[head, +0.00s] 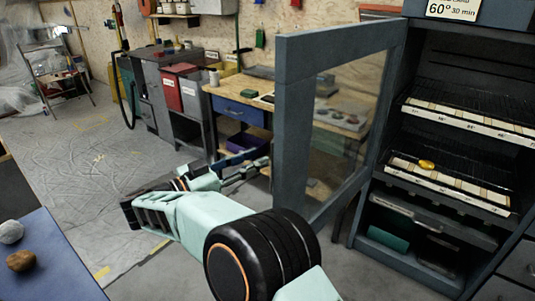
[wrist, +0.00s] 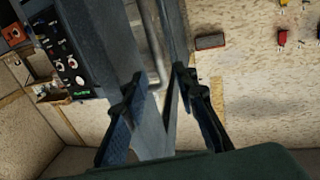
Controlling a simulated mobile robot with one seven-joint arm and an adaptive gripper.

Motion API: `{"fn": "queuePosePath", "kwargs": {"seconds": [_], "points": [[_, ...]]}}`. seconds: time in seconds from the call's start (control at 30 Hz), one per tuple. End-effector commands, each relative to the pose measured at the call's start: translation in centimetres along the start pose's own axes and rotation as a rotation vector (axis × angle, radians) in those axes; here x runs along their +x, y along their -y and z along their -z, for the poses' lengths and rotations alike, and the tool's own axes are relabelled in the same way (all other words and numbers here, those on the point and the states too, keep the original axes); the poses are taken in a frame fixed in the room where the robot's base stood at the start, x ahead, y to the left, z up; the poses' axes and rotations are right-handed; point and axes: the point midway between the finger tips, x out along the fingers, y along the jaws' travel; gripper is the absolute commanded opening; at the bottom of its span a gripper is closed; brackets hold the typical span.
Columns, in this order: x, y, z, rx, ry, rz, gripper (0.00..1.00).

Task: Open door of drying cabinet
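The drying cabinet (head: 390,215) stands at the right of the head view. Its blue-grey framed door (head: 292,130) with a clear pane stands wide open, swung out to the left of the cabinet. Inside are racks with pale labelled strips, and a yellow object (head: 426,164) lies on the lower one.
A blue table (head: 55,262) with two stones is at the lower left. A wooden workbench (head: 232,90) with a blue drawer stands behind the door. A ladder (head: 55,75) is at the far left. The sheeted floor at left centre is clear.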

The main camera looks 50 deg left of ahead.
Motion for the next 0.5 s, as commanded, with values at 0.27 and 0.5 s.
{"fn": "queuePosePath", "kwargs": {"seconds": [0.27, 0.5], "points": [[-4.6, 0.0, 0.0, 0.000, 0.001, 0.001, 0.27], [-5.5, 0.0, 0.0, 0.000, 0.000, -0.001, 0.27]]}}
